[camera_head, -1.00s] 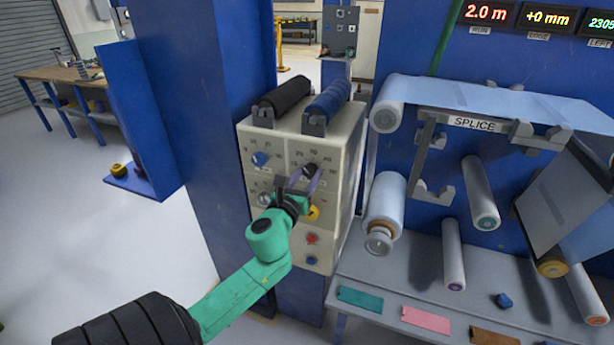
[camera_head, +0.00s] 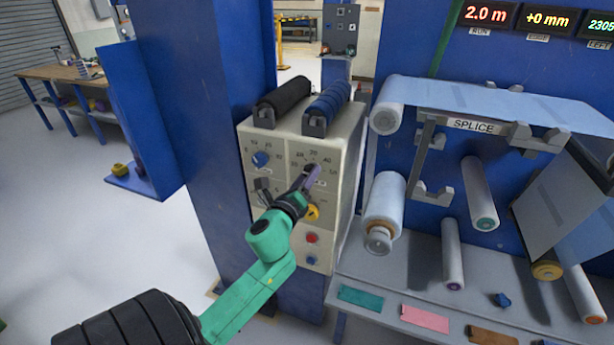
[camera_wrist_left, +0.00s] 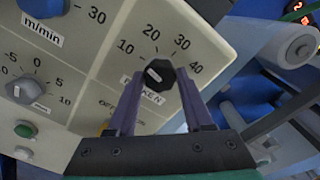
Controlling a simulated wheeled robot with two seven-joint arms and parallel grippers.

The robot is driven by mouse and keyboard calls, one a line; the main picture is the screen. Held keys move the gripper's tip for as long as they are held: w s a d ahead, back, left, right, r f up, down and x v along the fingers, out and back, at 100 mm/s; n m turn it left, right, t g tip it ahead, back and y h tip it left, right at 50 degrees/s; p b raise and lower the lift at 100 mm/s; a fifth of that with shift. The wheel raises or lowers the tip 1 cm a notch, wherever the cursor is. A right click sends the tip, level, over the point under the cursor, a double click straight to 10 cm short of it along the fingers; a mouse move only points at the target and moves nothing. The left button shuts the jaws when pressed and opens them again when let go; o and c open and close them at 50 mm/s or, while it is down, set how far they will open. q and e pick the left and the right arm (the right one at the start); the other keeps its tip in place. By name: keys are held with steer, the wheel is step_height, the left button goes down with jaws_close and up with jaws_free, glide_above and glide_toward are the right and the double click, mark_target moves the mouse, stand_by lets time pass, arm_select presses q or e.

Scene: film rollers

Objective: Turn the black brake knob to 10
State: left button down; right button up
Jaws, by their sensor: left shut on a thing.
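The black brake knob (camera_wrist_left: 159,75) sits on the cream control panel, with a printed scale of 10, 20, 30 and 40 around its top. A short white mark shows on the knob's face, left of its middle; its exact reading is hard to tell. My left gripper (camera_head: 310,176) has its purple fingers at the upper right dial, hiding the knob in the head view. In the left wrist view my left gripper (camera_wrist_left: 160,85) has one finger on each side of the knob, shut on it. The label below the knob is partly covered. My right gripper is not in view.
A blue knob (camera_head: 261,159) and a grey knob (camera_wrist_left: 34,90) are left of the brake dial. A yellow knob (camera_head: 313,212) is just below my gripper, with a red button (camera_head: 312,238) lower down. Film rollers (camera_head: 384,205) stand to the right.

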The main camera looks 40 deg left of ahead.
arm_select(q)
steer(key=shift+n, duration=0.9)
steer(key=shift+c, duration=1.5)
jaws_free()
steer(key=b+v, duration=0.2)
steer(key=v, duration=1.2)
steer(key=shift+s+b, duration=0.3)
steer(key=shift+d, duration=0.15)
